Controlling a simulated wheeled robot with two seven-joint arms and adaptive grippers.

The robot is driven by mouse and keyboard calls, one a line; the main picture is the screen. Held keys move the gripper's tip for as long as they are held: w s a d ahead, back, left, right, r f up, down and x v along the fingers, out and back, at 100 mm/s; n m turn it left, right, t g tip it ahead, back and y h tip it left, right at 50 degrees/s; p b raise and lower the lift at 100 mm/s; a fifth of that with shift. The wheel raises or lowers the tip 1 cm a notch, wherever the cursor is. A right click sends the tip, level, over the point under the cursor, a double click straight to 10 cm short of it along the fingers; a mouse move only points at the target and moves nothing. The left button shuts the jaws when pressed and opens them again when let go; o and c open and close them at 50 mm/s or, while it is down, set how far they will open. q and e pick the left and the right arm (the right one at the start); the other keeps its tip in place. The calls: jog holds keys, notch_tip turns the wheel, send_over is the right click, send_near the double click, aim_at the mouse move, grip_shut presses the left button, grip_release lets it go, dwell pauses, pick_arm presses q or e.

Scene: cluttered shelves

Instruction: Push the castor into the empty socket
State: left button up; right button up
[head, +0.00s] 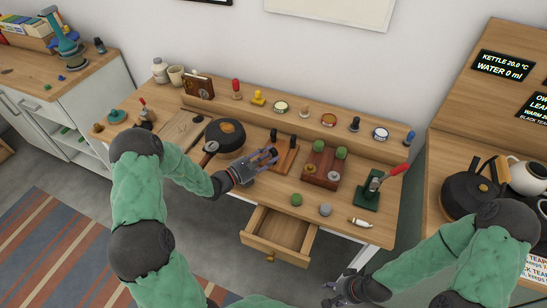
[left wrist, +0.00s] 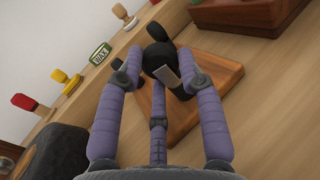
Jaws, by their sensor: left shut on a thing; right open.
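My left gripper (head: 266,158) is over the workbench, at the left edge of an orange-brown wooden board (head: 290,157). In the left wrist view its purple fingers are closed around a black rounded thing (left wrist: 158,57) with a flat grey metal piece, which looks like the castor. It is held above or against the board (left wrist: 205,85); I cannot tell if they touch. The fingers hide part of it, and I cannot make out an empty socket. My right gripper (head: 343,290) is open and empty, in front of the bench at the lower right.
A dark brown block (head: 322,170) with green and grey knobs stands right of the board. A black pan (head: 225,137) is to the left. A green-based press with a red handle (head: 370,190) is at right. An open drawer (head: 278,231) juts out in front.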

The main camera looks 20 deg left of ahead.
pick_arm(q)
jog(key=o, duration=1.2)
jog(key=v, duration=1.2)
jog(key=shift+s+f, duration=0.1)
